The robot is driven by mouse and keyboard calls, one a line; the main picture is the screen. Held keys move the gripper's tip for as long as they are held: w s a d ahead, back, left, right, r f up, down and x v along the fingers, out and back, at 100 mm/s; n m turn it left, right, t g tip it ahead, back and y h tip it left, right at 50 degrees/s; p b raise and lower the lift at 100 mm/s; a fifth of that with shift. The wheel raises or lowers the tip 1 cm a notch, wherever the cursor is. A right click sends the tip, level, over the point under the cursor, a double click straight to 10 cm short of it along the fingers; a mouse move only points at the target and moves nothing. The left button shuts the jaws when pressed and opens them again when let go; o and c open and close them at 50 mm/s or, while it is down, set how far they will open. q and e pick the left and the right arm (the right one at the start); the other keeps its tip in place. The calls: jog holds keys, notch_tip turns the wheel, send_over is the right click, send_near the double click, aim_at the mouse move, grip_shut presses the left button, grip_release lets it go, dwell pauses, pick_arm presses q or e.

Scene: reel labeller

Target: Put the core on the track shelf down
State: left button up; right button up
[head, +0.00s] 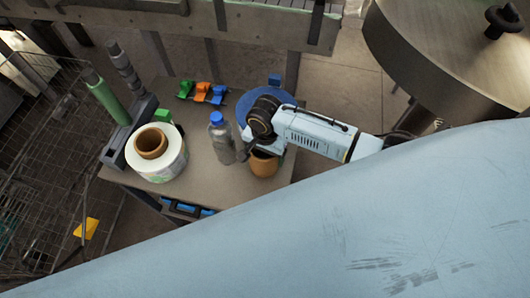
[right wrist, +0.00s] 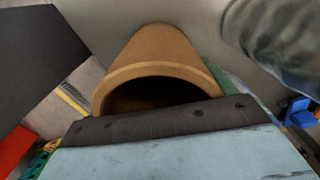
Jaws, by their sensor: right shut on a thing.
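The core (head: 264,165) is a brown cardboard tube at the right end of the grey-brown table (head: 207,172). My right gripper (head: 257,149) is over it, its arm coming in from the right, and is shut on it. In the right wrist view the core (right wrist: 163,58) shows its hollow end behind the dark finger edge (right wrist: 165,121). I cannot tell whether the core's lower end touches the surface. My left gripper is not in view. I cannot tell which surface is the track shelf.
A clear bottle with a blue cap (head: 221,142) stands just left of the core. A white label roll (head: 165,171) with a brown core lies further left. A blue disc (head: 252,100) and green, orange and blue clips (head: 202,90) are behind. Large metal drum (head: 450,60) at right.

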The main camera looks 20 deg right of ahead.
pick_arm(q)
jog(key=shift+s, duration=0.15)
pick_arm(e)
jog(key=shift+f, duration=0.1)
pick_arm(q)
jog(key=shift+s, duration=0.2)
pick_arm(e)
jog(key=o, duration=1)
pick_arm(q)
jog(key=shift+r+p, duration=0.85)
pick_arm(e)
notch_tip(320, 180, up, 12)
jog(key=shift+r, duration=0.15)
